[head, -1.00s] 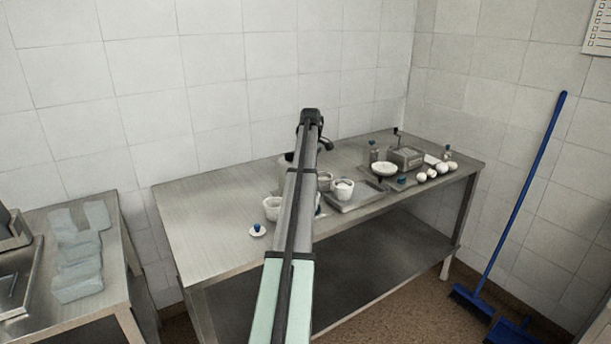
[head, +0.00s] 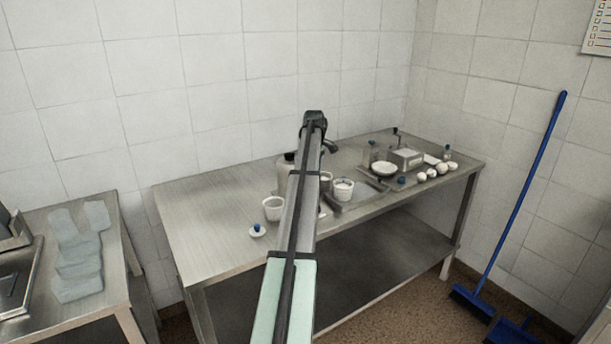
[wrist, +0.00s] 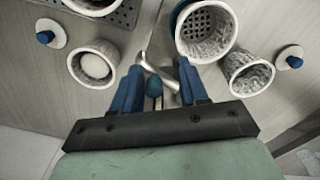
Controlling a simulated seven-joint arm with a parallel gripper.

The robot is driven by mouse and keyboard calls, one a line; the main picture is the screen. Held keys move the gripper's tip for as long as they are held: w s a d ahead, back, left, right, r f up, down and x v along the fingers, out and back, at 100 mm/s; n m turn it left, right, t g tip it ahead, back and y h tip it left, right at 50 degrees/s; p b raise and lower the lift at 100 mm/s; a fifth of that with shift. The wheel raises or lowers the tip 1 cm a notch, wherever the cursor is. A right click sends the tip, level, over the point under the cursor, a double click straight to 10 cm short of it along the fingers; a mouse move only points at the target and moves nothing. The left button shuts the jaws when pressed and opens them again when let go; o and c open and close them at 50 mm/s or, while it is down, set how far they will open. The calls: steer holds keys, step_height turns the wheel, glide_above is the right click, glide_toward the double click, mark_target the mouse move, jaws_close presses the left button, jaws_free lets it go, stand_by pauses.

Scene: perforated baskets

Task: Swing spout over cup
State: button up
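In the wrist view my gripper (wrist: 158,88) is open, its two blue fingers apart. A shiny metal spout (wrist: 158,66) shows between and just beyond the fingertips. A small blue-tipped knob (wrist: 153,86) stands between the fingers; I cannot tell whether either finger touches it. A white cup with a perforated bottom (wrist: 206,30) is at upper right. A smaller white cup (wrist: 250,73) stands right of it, and a cup with white contents (wrist: 95,63) is at left. In the head view my arm hides the spout; a white cup (head: 273,209) stands left of it.
Lids with blue knobs lie at left (wrist: 46,34) and right (wrist: 289,58) in the wrist view. The steel table (head: 205,215) is clear at its left. A grey box (head: 405,158), a bowl (head: 384,169) and several white balls stand at its right.

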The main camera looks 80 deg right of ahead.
steer(key=shift+s+a+f, duration=0.25)
steer(key=shift+a+f, duration=0.35)
steer(key=shift+o, duration=1)
steer(key=shift+s+a, duration=0.15)
steer(key=shift+a, duration=0.45)
steer(key=shift+o, duration=0.3)
steer(key=shift+a, duration=0.15)
steer(key=shift+o, duration=0.3)
steer(key=shift+a, duration=0.15)
steer(key=shift+f, duration=0.15)
steer(key=shift+c, duration=1.4)
steer(key=shift+a+r, duration=0.2)
steer(key=shift+a, duration=0.05)
steer(key=shift+c, duration=0.2)
steer(key=shift+d+r, duration=0.1)
